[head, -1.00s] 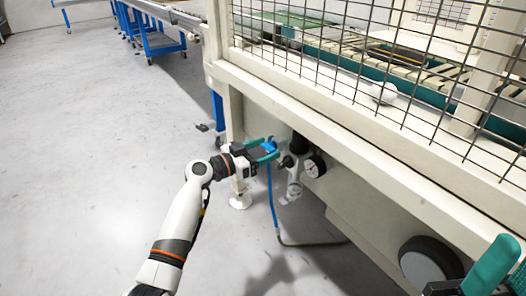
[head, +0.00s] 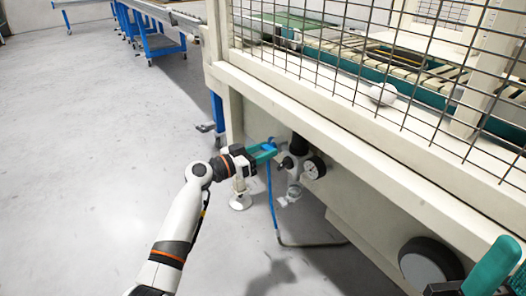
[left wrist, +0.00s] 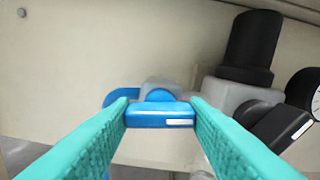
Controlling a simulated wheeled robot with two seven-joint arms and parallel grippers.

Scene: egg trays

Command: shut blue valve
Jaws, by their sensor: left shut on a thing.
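The blue valve (left wrist: 160,114) is in the middle of the left wrist view, its blue handle between the two green fingers. In the head view the valve (head: 271,141) shows only as a small blue part below the machine's beam. My left gripper (left wrist: 160,118) is shut on the valve handle; in the head view the gripper (head: 268,152) reaches in from the left beside the gauge. My right gripper (head: 492,268) shows only in part, as a green finger at the lower right edge; its opening cannot be seen.
A black knob (left wrist: 252,45) and a round gauge (head: 314,167) sit just right of the valve. A blue hose (head: 272,200) hangs below it. The cream frame beam (head: 350,145) runs above. Open floor (head: 80,150) lies to the left.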

